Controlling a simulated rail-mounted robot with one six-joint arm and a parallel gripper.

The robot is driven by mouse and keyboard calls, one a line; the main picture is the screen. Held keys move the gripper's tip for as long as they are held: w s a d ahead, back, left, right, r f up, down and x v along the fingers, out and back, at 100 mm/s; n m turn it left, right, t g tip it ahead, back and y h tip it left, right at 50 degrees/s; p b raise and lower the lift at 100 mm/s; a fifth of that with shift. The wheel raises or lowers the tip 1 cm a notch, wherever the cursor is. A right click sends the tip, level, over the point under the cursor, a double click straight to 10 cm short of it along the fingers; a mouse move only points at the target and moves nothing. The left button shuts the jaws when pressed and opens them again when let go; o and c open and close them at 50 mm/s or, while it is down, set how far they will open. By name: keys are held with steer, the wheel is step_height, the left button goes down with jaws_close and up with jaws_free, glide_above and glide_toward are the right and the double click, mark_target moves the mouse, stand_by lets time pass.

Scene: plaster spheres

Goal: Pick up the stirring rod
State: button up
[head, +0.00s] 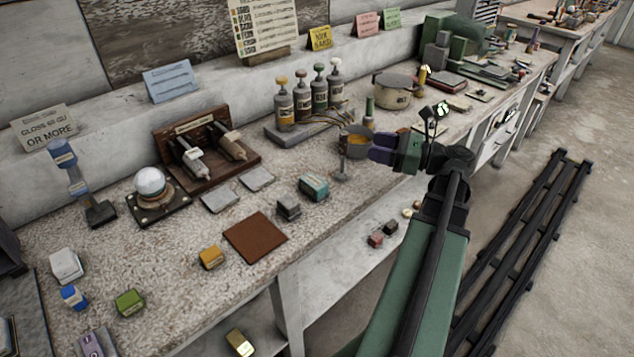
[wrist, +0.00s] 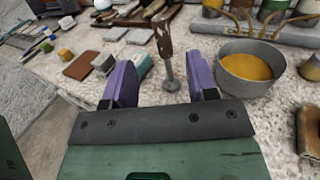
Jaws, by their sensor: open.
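The stirring rod (wrist: 164,40) has a brown handle and a grey metal shaft with a wider foot. It stands upright on the speckled bench. In the wrist view it appears between the two purple fingers of my gripper (wrist: 160,72), with a gap on each side. In the head view the rod (head: 342,166) is just left of the fingertips of my gripper (head: 373,147), apart from them. My gripper is open and empty.
A grey pot of orange-yellow material (head: 356,142) stands close beside the rod. A teal box (head: 314,186) and a grey block (head: 289,208) lie to the left, near a brown square mat (head: 255,238).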

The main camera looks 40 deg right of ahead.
glide_above(343, 157)
steer(key=w, duration=0.2)
steer(key=shift+a, duration=0.35)
jaws_close()
